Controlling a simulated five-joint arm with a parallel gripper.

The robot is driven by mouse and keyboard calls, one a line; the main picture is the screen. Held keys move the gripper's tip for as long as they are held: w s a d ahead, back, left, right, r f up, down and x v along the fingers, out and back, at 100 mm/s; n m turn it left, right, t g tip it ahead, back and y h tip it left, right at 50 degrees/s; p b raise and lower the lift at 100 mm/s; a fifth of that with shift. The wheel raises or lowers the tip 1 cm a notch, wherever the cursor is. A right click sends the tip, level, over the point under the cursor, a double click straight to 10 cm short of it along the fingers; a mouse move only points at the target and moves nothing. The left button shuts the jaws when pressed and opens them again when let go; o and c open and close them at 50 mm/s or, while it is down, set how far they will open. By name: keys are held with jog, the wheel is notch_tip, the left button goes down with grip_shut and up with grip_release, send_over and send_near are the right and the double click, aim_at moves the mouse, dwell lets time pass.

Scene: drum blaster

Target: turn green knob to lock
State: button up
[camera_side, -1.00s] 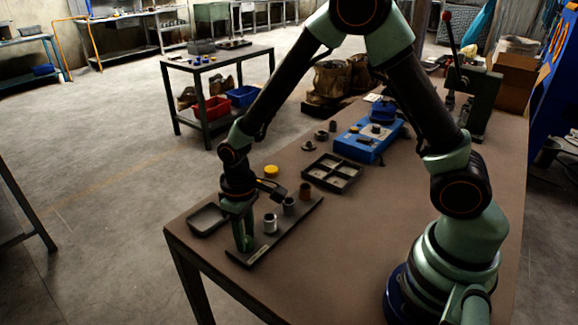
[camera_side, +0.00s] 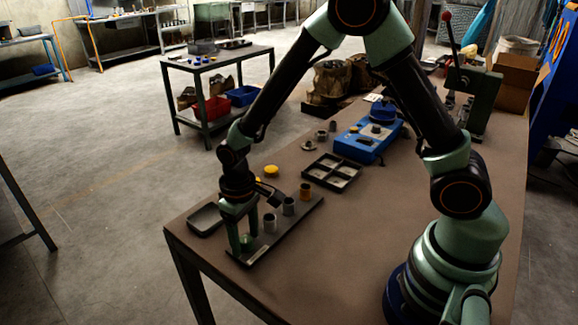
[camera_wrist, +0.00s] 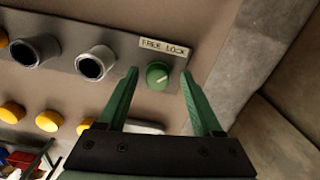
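The green knob (camera_wrist: 158,76) sits at the end of a dark board (camera_wrist: 120,45), below a pale label (camera_wrist: 164,47) reading FREE and LOCK. The knob's light pointer line slants, with its upper end to the right. My gripper (camera_wrist: 159,72) is open, with one green finger on each side of the knob and a gap visible on both sides. In the side view my gripper (camera_side: 241,232) points down over the board's near end, and the knob (camera_side: 246,241) shows low between the fingers.
Grey cups (camera_side: 270,222) and a brown cup (camera_side: 305,190) stand along the board. A black shallow tray (camera_side: 204,220) lies to the left, a divided tray (camera_side: 333,172) behind. Yellow discs (camera_wrist: 48,121) lie beside the board. A blue box (camera_side: 366,140) stands farther back.

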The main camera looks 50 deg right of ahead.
aim_at(245, 240)
jog(key=shift+w+r, duration=0.1)
jog(key=shift+r, duration=0.25)
notch_tip(245, 240, up, 12)
jog(key=shift+f, duration=0.25)
jog(key=s+d+r+m+t, duration=0.1)
jog(key=s+d+r+t, duration=0.4)
jog(key=s+d+r, duration=0.4)
jog(key=shift+d+r+m+t, duration=0.3)
jog(key=shift+d+r+t, duration=0.15)
jog(key=shift+r, duration=0.5)
